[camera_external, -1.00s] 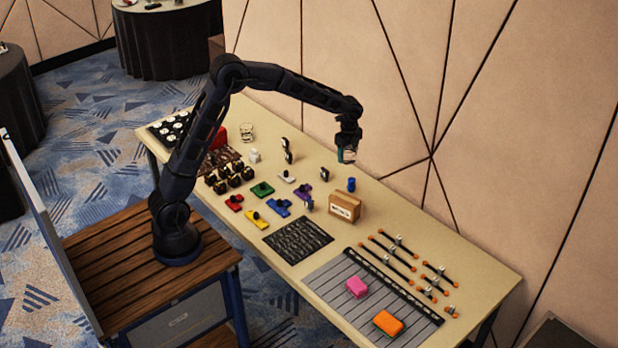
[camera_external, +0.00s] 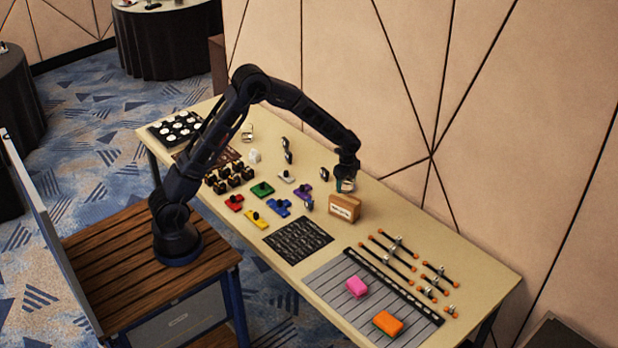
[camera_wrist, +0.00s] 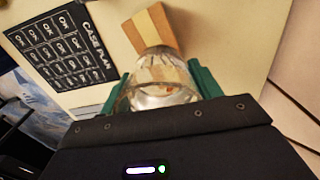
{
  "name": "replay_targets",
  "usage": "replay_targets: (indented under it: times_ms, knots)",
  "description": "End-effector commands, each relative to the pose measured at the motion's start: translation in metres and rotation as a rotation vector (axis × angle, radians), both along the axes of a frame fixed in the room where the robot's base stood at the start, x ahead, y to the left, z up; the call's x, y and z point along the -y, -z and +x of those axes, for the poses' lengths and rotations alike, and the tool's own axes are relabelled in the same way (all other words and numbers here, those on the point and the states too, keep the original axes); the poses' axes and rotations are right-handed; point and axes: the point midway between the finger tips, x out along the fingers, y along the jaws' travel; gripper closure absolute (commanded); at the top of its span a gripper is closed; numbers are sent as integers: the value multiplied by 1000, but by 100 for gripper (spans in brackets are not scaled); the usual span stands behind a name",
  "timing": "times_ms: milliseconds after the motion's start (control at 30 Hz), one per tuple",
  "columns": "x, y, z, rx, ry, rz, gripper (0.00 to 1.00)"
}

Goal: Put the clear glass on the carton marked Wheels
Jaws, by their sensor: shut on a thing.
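The clear glass (camera_wrist: 160,72) is between the green fingers of my gripper (camera_wrist: 163,92), which is shut on it. In the external view the glass (camera_external: 346,186) shows small below my gripper (camera_external: 345,184), close to the top of the brown carton (camera_external: 345,207). The carton has a white label, too small to read surely. In the wrist view the carton (camera_wrist: 154,27) lies just beyond the glass, which hides part of it. I cannot tell whether the glass touches the carton.
Colored blocks with black knobs, including a green one (camera_external: 262,190), lie left of the carton. A black printed mat (camera_external: 298,240) is in front. A grey striped board (camera_external: 350,312) bears pink and orange blocks. Orange-tipped rods (camera_external: 392,256) lie right. The wall stands behind the table.

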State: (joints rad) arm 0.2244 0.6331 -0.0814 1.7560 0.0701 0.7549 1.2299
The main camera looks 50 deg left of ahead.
Motion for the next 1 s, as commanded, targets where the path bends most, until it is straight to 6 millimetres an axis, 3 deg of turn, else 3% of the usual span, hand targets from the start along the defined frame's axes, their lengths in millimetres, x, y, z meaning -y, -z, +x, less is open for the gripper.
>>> replay_targets:
  times_ms: [400, 800, 833, 933, 1000]
  knots:
    - [0, 41, 0, -1, -1, 1, 72]
    - [0, 45, 0, 0, -1, 0, 72]
    - [0, 45, 0, 0, -1, 0, 35]
    - [0, 45, 0, 0, -1, 0, 15]
    - [0, 45, 0, 0, -1, 1, 15]
